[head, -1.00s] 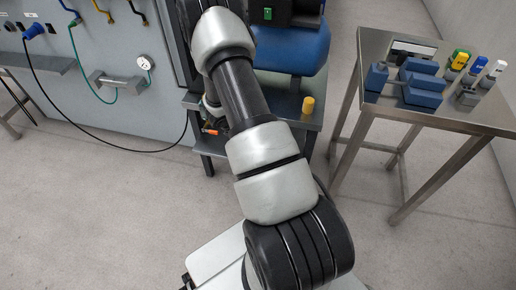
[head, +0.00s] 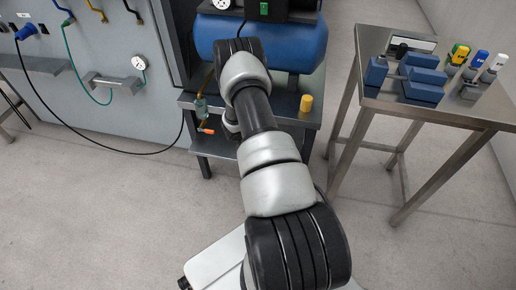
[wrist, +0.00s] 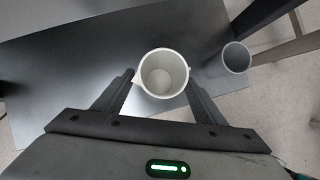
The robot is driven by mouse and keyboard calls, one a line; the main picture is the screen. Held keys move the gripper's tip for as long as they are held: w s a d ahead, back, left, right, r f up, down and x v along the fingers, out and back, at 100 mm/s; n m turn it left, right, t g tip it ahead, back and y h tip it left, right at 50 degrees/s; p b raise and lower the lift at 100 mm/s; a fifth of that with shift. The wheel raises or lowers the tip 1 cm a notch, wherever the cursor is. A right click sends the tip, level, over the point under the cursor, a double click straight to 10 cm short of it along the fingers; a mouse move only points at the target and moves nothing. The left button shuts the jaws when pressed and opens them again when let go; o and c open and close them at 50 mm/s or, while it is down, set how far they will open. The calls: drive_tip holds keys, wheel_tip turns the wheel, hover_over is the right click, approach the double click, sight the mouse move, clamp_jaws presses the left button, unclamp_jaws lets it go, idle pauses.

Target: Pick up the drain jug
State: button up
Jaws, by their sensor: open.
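The drain jug looks like a pale, open-topped jug (wrist: 163,74) with a small spout, seen from above in the wrist view. It stands upright on a dark surface and looks empty. My gripper (wrist: 160,82) is open, with one finger on each side of the jug's near half. I cannot tell whether either finger touches it. In the head view my arm hides the jug and the gripper.
A grey cup (wrist: 236,57) is close to the right finger in the wrist view. In the head view, a blue tank (head: 300,48) stands above a dark bench (head: 287,112) with a yellow cylinder (head: 306,103) and an orange-handled valve (head: 205,128). A steel table (head: 455,108) stands right.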

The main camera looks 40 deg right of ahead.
drive_tip(key=shift+x, duration=1.5)
drive_tip(key=c, duration=1.1)
drive_tip(key=shift+c, duration=0.2)
drive_tip(key=shift+r, duration=0.1)
